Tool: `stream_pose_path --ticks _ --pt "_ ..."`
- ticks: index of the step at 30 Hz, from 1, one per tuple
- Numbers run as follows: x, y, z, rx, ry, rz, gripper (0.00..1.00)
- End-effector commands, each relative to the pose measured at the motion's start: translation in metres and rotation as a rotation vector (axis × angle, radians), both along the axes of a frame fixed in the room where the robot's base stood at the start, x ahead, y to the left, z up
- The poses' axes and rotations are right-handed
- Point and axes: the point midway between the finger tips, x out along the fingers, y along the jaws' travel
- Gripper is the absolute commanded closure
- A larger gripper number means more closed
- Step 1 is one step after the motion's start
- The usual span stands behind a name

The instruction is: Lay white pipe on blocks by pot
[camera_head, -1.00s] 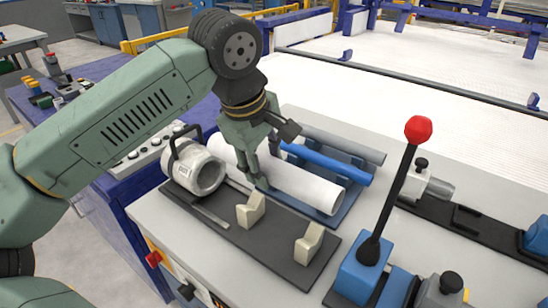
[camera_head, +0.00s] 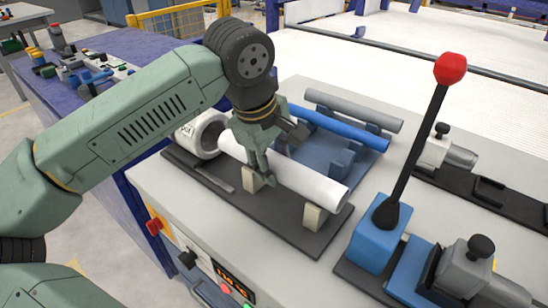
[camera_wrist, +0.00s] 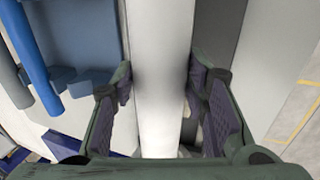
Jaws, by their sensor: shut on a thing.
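The white pipe (camera_head: 316,187) lies lengthwise over two cream blocks, the near-pot block (camera_head: 251,181) and the far block (camera_head: 313,217), on a dark plate (camera_head: 282,223). I cannot tell whether it touches them. Its left end is close to the white pot (camera_head: 203,150), which is partly behind my arm. My gripper (camera_head: 262,172) is shut on the pipe left of its middle, with the fingers on both sides. In the wrist view the pipe (camera_wrist: 160,40) runs between the two fingers of my gripper (camera_wrist: 160,88).
A blue rack (camera_head: 322,158) behind the plate holds a blue pipe (camera_head: 345,130) and a grey pipe (camera_head: 355,110), with an empty place in front. A lever with a red knob (camera_head: 450,68) stands upright to the right. A control panel is on the bench front.

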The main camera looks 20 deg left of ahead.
Motion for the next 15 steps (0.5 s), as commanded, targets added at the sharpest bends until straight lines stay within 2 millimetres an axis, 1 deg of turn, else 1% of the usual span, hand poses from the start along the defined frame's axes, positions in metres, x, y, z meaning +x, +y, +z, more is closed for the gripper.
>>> stream_pose_path --ticks 8,9,15 --pt "0.0001 -0.0001 -0.0011 0.000 -0.001 0.000 0.91" --pt "0.0001 -0.0001 -0.0011 0.000 -0.001 0.000 0.59" --pt "0.0000 -0.0001 -0.0012 0.000 0.000 0.000 0.45"
